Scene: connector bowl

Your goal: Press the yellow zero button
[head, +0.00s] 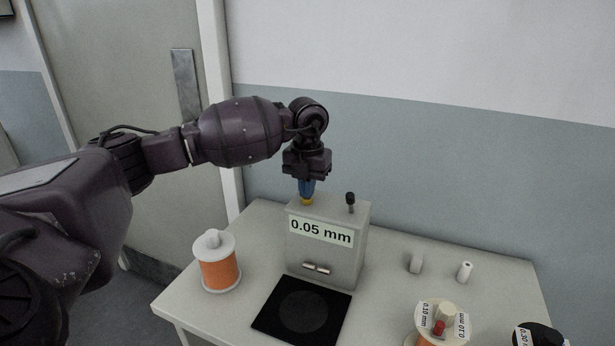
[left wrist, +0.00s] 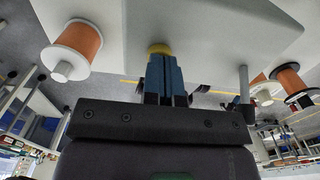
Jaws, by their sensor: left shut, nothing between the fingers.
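The yellow zero button (head: 306,202) is on the top of a grey gauge box (head: 345,262) whose front display reads 0.05 mm. My left gripper (head: 306,196) points down from above with its blue fingers shut and empty, and its tips are at the button. In the left wrist view the button (left wrist: 159,48) shows right at the ends of the blue fingers (left wrist: 162,62), which partly cover it. They look to be touching, but I cannot tell whether the button is pushed down. My right gripper is not in view.
A black lever (head: 350,201) stands on the box, right of the button. A black pad (head: 302,309) lies in front. An orange spool (head: 219,264) stands left, another labelled spool (head: 437,322) at front right. Two small pale cylinders (head: 465,271) stand on the right of the table.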

